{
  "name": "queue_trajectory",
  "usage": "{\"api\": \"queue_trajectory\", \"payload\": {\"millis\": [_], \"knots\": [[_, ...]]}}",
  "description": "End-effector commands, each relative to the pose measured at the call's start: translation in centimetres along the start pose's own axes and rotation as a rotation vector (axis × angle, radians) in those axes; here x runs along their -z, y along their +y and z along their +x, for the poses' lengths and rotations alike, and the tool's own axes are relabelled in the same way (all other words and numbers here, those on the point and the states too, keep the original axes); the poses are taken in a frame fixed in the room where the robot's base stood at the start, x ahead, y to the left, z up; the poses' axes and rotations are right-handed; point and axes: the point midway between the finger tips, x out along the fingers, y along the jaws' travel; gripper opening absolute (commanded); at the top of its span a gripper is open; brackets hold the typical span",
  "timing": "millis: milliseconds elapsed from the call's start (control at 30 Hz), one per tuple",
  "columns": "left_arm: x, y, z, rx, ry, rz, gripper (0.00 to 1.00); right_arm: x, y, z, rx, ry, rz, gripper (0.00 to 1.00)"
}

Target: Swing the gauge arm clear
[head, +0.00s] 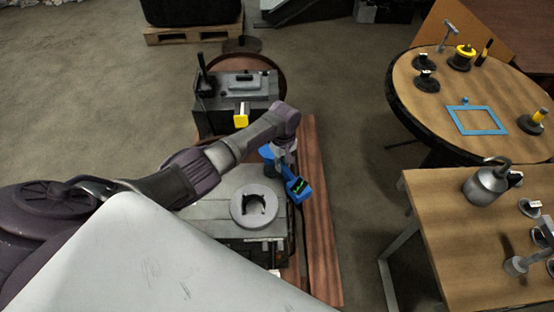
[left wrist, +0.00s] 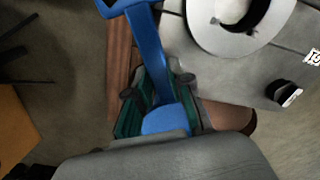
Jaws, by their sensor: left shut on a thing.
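The gauge arm is blue. In the head view its blue gauge head (head: 299,191), with a green display, sits at the right edge of the grey machine block (head: 215,205), beside the pale ring (head: 255,206). In the left wrist view the blue arm (left wrist: 150,50) runs from the top down between my fingers. My left gripper (head: 286,168) is shut on the gauge arm; its green-padded fingers (left wrist: 158,108) lie on both sides of the blue bar. The ring (left wrist: 238,20) is close by, apart from the fingers. My right gripper is not in view.
A dark machine with a yellow block (head: 241,115) stands behind the grey block. A reddish-brown plank surface (head: 322,230) runs along its right side. A round table (head: 410,95) and a wooden bench (head: 430,215) with tools stand to the right, with open floor between.

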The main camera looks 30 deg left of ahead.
Motion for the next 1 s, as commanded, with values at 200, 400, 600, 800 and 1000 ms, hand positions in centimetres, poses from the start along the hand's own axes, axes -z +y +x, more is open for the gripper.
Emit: {"api": "queue_trajectory", "payload": {"millis": [200, 400, 600, 800, 1000], "knots": [[0.1, 1.6, -0.1, -0.001, -0.001, -0.207, 0.00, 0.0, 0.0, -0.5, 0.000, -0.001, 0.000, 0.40], [0.6, 2.9, 0.1, -0.001, 0.000, -0.397, 0.00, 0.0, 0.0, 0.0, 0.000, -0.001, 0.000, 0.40], [1.2, 4.1, 0.2, -0.002, 0.000, -0.585, 0.00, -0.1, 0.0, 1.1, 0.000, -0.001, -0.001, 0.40], [2.1, 5.0, 0.3, -0.002, 0.002, -0.762, 0.00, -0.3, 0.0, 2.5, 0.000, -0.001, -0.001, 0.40], [2.9, 5.6, 0.2, -0.003, 0.002, -0.904, 0.00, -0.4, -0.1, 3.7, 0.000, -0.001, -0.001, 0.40]]}}
